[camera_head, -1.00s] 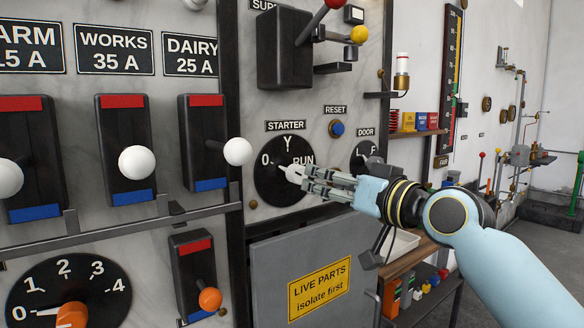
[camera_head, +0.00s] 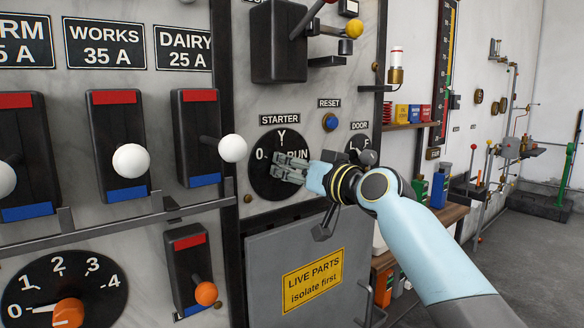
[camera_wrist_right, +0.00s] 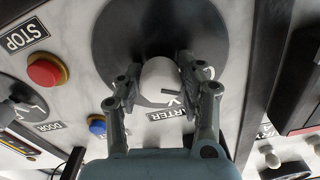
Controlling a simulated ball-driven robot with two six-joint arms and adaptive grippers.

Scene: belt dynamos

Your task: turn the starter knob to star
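The starter knob (camera_wrist_right: 160,80) is pale and sits on a round black dial (camera_head: 260,184) marked 0, Y (star) and RUN, under the STARTER label (camera_head: 281,119). In the head view my right gripper (camera_head: 286,168) is at the dial, its fingers covering the knob and part of RUN. In the right wrist view the fingers (camera_wrist_right: 160,78) stand on either side of the knob, very close to it. I cannot tell whether they press on it. The knob's pointing direction is not clear. My left gripper is not in view.
A blue reset button (camera_head: 331,122) and the door knob (camera_head: 368,157) sit right of the dial. White-balled levers (camera_head: 232,148) stick out to its left. A grey LIVE PARTS door (camera_head: 262,262) is below. The wrist view also shows a red stop button (camera_wrist_right: 46,70).

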